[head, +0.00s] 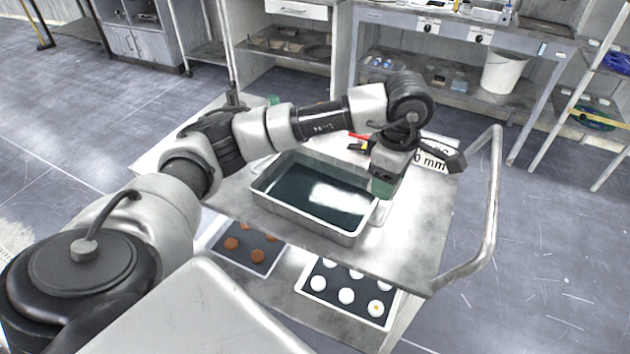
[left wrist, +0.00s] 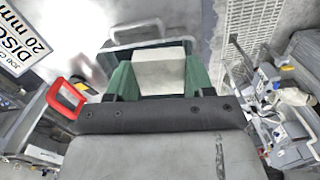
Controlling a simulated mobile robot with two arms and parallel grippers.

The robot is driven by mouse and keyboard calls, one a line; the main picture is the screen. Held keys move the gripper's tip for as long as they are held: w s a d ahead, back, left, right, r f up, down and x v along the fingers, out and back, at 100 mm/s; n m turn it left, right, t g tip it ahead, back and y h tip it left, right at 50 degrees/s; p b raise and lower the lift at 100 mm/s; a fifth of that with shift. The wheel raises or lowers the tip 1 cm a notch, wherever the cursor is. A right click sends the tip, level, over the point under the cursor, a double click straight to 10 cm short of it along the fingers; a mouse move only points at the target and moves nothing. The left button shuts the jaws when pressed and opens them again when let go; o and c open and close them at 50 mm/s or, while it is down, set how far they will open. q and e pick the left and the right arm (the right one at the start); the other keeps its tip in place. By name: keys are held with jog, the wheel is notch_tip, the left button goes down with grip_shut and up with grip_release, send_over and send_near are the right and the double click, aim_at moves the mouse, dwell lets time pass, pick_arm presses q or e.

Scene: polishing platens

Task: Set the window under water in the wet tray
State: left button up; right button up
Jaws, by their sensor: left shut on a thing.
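The wet tray (head: 284,204) is a metal pan of dark teal water on top of a cart, with a bright reflection on the water. My left gripper (head: 383,188) points down at the tray's right rim, its green fingertips low. In the left wrist view its green fingers (left wrist: 160,78) are shut on a pale block (left wrist: 160,66). I cannot tell from its look whether this pale block is the window. The head view hides it behind the gripper. No separate window shows in the water. My right gripper is not in view.
A "20 mm" sign (head: 433,157) and a red-handled tool (head: 358,137) are behind the tray. The cart's rail (head: 492,210) rises at right. A tray of orange discs (head: 262,262) and a tray of white discs (head: 318,287) are on the lower shelf. Front-right cart top is clear.

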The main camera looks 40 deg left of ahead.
pick_arm(q)
jog(key=w+a+f+n+b, duration=0.1)
jog(key=w+f+n+b, duration=0.35)
jog(key=n, duration=1.05)
jog(key=n+p, duration=0.2)
jog(key=n, duration=0.2)
send_over(337, 205)
notch_tip(337, 205, down, 8)
jog(key=shift+d+r, duration=0.1)
jog(key=shift+r, duration=0.15)
jog(key=shift+f, duration=0.15)
notch_tip(337, 205, down, 4)
jog(key=shift+r, duration=0.1)
